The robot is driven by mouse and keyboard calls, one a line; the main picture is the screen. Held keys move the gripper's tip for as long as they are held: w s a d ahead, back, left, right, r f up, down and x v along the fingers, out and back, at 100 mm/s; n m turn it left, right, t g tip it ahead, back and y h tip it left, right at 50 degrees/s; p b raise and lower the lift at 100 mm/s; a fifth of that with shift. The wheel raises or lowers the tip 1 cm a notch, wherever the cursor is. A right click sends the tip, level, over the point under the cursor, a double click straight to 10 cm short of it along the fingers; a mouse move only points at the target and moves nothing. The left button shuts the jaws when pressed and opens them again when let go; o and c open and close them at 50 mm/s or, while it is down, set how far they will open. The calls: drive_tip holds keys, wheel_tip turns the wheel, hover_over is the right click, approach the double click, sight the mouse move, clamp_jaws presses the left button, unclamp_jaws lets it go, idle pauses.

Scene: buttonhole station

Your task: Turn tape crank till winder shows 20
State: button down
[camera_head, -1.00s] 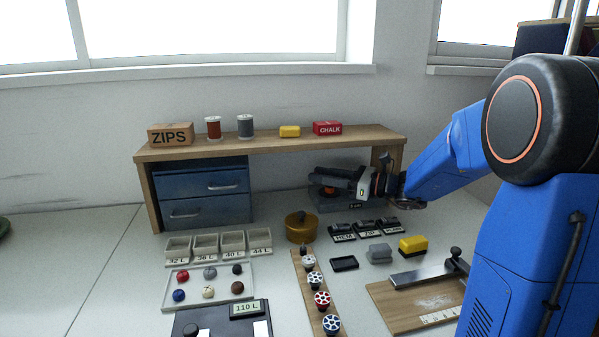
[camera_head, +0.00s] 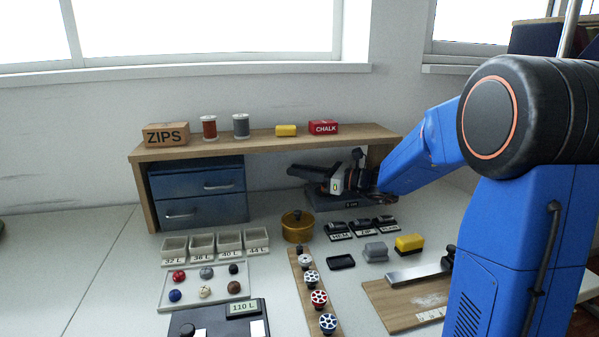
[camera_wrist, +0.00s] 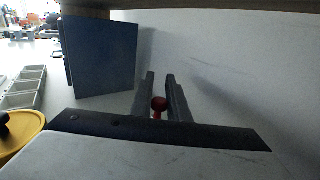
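The tape winder (camera_head: 323,201) is a dark box under the right half of the wooden shelf, with a small label on its front edge, too small to read surely. My gripper (camera_head: 300,170) is in front of and above it, pointing left, and hides much of it. In the wrist view, my gripper's two dark fingers (camera_wrist: 160,78) are close together, with a small red knob (camera_wrist: 159,104) on a red stem between them. The fingers look shut on the knob, which appears to be the crank handle. The rest of the crank is hidden.
The wooden shelf (camera_head: 265,143) is just above my gripper. A blue drawer unit (camera_head: 198,194) stands left of the winder, also in the wrist view (camera_wrist: 105,55). A yellow round tin (camera_head: 297,230) and labelled black blocks (camera_head: 362,229) stand in front.

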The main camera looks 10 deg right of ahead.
drive_tip(key=shift+w, duration=0.1)
drive_tip(key=w+m+t+h, duration=0.1)
drive_tip(key=d+m+t+h, duration=0.1)
drive_tip(key=m+t+h, duration=0.1)
drive_tip(key=shift+w+t+h, duration=0.3)
drive_tip(key=shift+w, duration=0.05)
drive_tip(key=m+t+h, duration=0.1)
drive_tip(key=w+d+m+t+h, duration=0.1)
drive_tip(key=h, duration=0.1)
drive_tip(key=shift+w+d+m, duration=0.15)
drive_tip(key=shift+d+m, duration=0.05)
drive_tip(key=shift+m, duration=0.2)
drive_tip(key=shift+w+d+m+t+h, duration=0.15)
drive_tip(key=shift+d+m+t+h, duration=0.2)
drive_tip(key=shift+h, duration=0.35)
drive_tip(key=shift+w+d+m+t+h, duration=0.2)
drive_tip(key=shift+m+h, duration=0.25)
drive_tip(key=shift+h, duration=0.25)
drive_tip(key=shift+d+h, duration=0.15)
drive_tip(key=shift+h, duration=0.15)
drive_tip(key=c, duration=1.7)
unclamp_jaws()
drive_tip(key=shift+c, duration=0.2)
